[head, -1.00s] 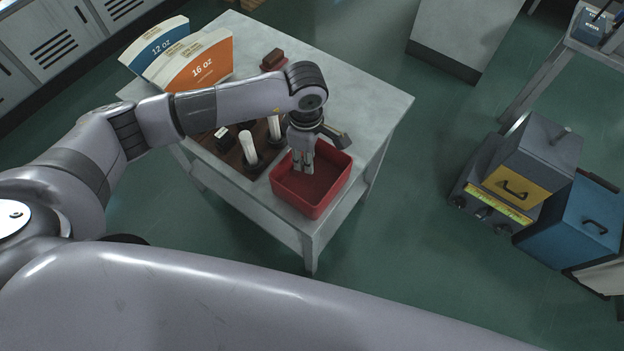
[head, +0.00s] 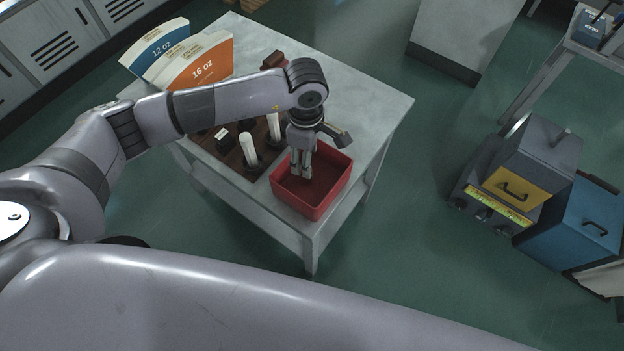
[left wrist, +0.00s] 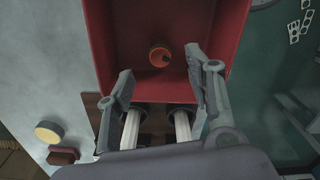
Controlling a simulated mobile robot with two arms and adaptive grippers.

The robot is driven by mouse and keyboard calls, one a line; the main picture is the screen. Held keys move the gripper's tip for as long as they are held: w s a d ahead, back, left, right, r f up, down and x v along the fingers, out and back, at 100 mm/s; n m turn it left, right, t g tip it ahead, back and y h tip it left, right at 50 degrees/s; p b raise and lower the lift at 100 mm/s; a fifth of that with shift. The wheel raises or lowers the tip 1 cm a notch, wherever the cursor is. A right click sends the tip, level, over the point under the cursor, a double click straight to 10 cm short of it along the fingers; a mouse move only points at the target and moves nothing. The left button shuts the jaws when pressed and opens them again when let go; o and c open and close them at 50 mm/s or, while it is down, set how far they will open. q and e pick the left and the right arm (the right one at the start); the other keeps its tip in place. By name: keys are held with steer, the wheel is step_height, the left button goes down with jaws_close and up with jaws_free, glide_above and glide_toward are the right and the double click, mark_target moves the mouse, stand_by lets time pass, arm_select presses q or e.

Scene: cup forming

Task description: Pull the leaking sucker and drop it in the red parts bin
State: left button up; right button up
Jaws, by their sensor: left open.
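The red parts bin (head: 336,186) stands near the front corner of the grey table; its rim also shows in the left wrist view (left wrist: 97,40). A small round orange piece with a dark centre (left wrist: 160,57), which looks like the sucker, lies on the bin floor in the left wrist view. It is not visible in the head view. My left gripper (head: 302,176) points down over the bin. In the left wrist view its fingers (left wrist: 158,68) are apart, with nothing held between them. My right gripper is not in view.
A brown rack (head: 233,154) beside the bin holds upright white tubes (head: 249,147) in black bases. Carton blanks marked 12 oz (head: 160,52) and 16 oz (head: 203,70) stand at the table's back left. The table's right side (head: 372,100) is clear.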

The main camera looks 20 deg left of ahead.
arm_select(q)
step_height(320, 180, up, 11)
stand_by(0.3)
stand_by(0.4)
